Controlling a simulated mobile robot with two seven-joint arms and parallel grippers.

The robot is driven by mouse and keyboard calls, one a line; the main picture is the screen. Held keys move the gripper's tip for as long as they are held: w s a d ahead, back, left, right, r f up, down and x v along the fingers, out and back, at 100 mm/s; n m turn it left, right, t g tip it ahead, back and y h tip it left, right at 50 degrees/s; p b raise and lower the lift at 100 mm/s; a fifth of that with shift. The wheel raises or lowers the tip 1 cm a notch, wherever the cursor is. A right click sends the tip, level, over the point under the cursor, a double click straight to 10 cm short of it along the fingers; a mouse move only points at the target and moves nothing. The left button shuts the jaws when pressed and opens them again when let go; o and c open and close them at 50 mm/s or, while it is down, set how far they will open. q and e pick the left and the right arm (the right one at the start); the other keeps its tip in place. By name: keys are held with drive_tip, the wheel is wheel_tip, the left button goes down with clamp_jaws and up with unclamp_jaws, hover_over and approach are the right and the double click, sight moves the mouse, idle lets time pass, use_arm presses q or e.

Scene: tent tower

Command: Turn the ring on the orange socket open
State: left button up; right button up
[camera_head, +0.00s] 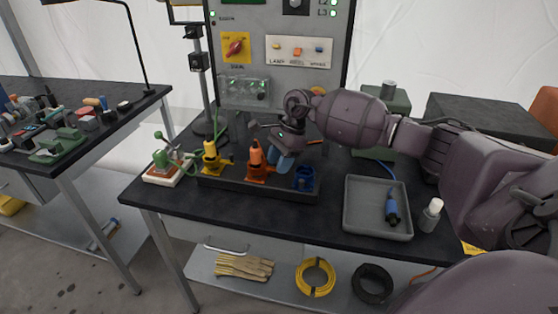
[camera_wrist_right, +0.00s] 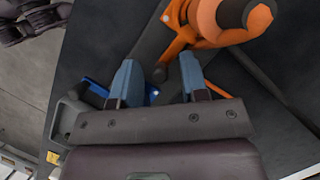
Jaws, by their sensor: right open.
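The orange socket (camera_head: 257,164) stands upright in the dark tray on the table, between a yellow socket (camera_head: 211,159) and a blue one (camera_head: 304,178). In the right wrist view its orange parts (camera_wrist_right: 212,22) lie at the top, beyond my fingertips. My right gripper (camera_head: 284,162) is just right of the orange socket, with blue fingertips pointing down. In the right wrist view the gripper (camera_wrist_right: 158,82) is open, with its two blue fingers apart. A bit of blue shows past the left finger. I cannot tell whether a finger touches the socket. My left gripper is not in view.
A green-handled device (camera_head: 165,164) stands left of the dark tray (camera_head: 235,187). A grey bin (camera_head: 362,222) with a blue tool (camera_head: 392,207) and a white bottle (camera_head: 431,214) are on the right. A control panel (camera_head: 285,45) rises behind.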

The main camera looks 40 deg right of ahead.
clamp_jaws()
